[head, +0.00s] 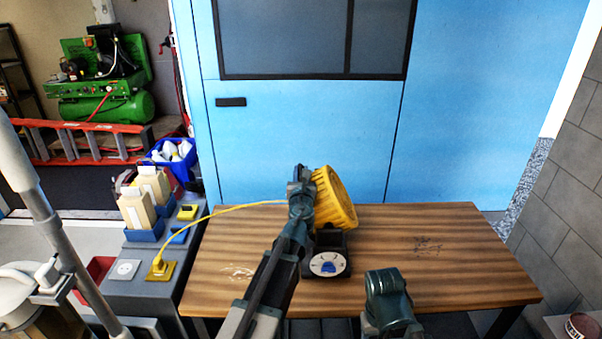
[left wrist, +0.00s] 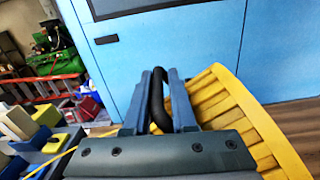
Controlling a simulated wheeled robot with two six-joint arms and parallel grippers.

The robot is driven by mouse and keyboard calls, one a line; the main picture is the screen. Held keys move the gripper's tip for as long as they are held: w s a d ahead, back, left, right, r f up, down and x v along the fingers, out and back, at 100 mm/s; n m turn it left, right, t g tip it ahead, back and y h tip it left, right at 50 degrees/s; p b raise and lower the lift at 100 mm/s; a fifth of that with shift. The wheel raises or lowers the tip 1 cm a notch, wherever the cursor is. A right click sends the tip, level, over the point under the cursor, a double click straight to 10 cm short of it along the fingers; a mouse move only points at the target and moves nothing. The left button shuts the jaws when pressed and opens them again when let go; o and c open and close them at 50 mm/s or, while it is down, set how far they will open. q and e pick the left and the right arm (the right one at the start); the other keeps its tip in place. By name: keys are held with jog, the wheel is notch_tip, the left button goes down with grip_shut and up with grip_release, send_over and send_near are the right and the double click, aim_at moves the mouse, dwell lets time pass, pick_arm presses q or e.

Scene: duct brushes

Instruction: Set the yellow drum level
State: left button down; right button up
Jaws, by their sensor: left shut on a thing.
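The yellow drum (head: 340,199) is a ribbed round piece, visibly tilted, above the wooden table. It also fills the right side of the left wrist view (left wrist: 238,112). My left gripper (head: 301,183) is at the drum's left side. In the left wrist view its fingers (left wrist: 160,88) are shut on a black curved handle (left wrist: 157,104) beside the drum. A dark stand (head: 329,240) with a white and blue dial (head: 328,264) is below the drum; my arm hides part of it. My right arm shows at the bottom middle, but its fingertips cannot be made out.
A yellow cord (head: 222,211) runs from near the drum to a yellow socket (head: 160,268) on the grey side bench (head: 140,305). The wooden table (head: 470,250) is clear at the right. A blue wall (head: 300,130) stands behind it. Bottles and a blue bin (head: 172,158) are at left.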

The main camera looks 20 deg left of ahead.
aim_at(325, 172)
pick_arm(q)
jog(key=shift+d+r, duration=0.15)
jog(key=shift+d, duration=0.05)
dwell(0.5)
jog(key=shift+w+d+r+m+p, duration=0.2)
jog(key=shift+d+r+m+p, duration=0.25)
jog(key=shift+d+m, duration=0.2)
jog(key=shift+w+d+r+m+p, duration=0.2)
jog(key=shift+d+m+p, duration=0.1)
jog(key=shift+d+m, duration=0.25)
jog(key=shift+w+d+r+m+p, duration=0.15)
jog(key=shift+d+r+m+p, duration=0.1)
jog(key=shift+d+m, duration=0.3)
jog(key=shift+w+d+r+m, duration=0.1)
jog(key=shift+w+d+m, duration=0.1)
jog(key=shift+d+m, duration=0.45)
jog(key=shift+w+d+r, duration=0.1)
jog(key=shift+w+d, duration=0.05)
jog(key=shift+d, duration=0.85)
jog(key=c, duration=0.8)
grip_release()
jog(key=shift+c, duration=0.2)
